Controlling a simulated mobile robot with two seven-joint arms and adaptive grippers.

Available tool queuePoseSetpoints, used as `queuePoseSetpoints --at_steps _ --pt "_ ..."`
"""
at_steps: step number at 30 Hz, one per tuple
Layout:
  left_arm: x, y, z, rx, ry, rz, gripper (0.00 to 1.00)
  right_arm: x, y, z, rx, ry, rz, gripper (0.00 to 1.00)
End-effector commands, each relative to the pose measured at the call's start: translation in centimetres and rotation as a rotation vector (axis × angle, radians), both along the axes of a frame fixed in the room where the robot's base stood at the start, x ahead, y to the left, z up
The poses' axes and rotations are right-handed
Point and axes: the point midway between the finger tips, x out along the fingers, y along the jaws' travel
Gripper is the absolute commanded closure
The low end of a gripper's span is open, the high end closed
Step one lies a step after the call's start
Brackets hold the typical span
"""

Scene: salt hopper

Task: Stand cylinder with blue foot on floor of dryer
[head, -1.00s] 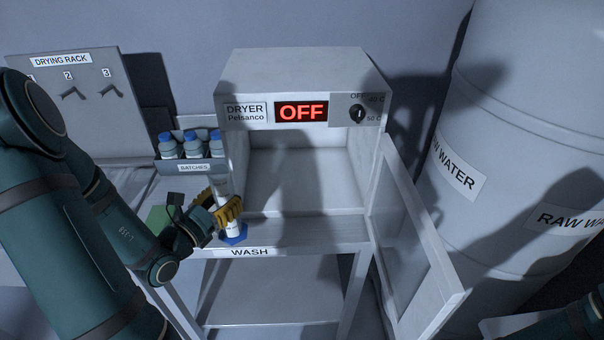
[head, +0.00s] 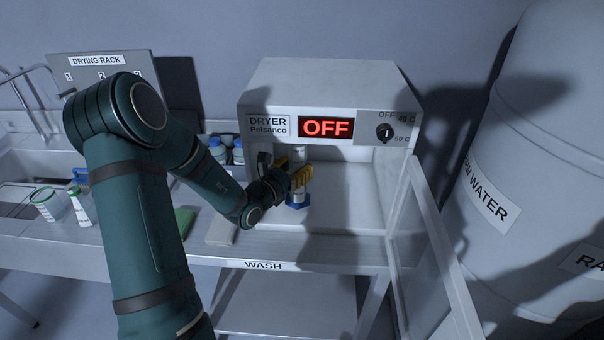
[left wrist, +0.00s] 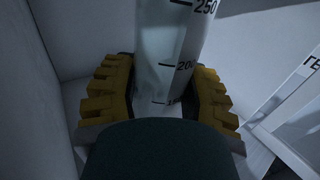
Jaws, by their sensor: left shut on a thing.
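My left gripper (head: 301,177) is shut on the clear graduated cylinder with the blue foot (head: 297,204), inside the dryer (head: 325,83). The cylinder looks upright, with its foot over the front left part of the pale dryer floor (head: 350,213). I cannot tell whether the foot touches the floor. In the left wrist view the cylinder (left wrist: 172,55) stands between the yellow finger pads of the gripper (left wrist: 162,92), and its foot is hidden. The dryer door (head: 432,245) is open to the right, and the display reads OFF. My right gripper is not in view.
Blue-capped bottles (head: 219,150) stand left of the dryer, partly behind my arm. A green-rimmed beaker (head: 48,204) and a cylinder with green (head: 82,206) are by the sink at left. A raw water tank (head: 545,130) is at right. The dryer's right side is free.

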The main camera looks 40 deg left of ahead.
Motion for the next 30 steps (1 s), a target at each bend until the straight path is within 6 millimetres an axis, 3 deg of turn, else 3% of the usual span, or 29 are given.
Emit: queuePoseSetpoints --at_steps 6,15,27,28,30 --pt "2.1 -0.1 0.0 -0.001 0.0 0.0 0.91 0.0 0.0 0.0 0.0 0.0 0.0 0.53" --pt "2.1 -0.1 -3.4 -0.002 0.002 0.0 0.91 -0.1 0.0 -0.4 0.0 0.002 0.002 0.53" --pt "2.1 -0.1 -3.9 0.001 0.0 0.0 0.91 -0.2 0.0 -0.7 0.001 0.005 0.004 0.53" --pt "2.1 -0.1 -3.9 0.001 0.001 0.0 0.48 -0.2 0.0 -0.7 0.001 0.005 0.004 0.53" --pt "2.1 -0.1 -3.8 0.001 0.001 0.0 0.25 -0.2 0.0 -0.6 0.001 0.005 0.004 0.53"
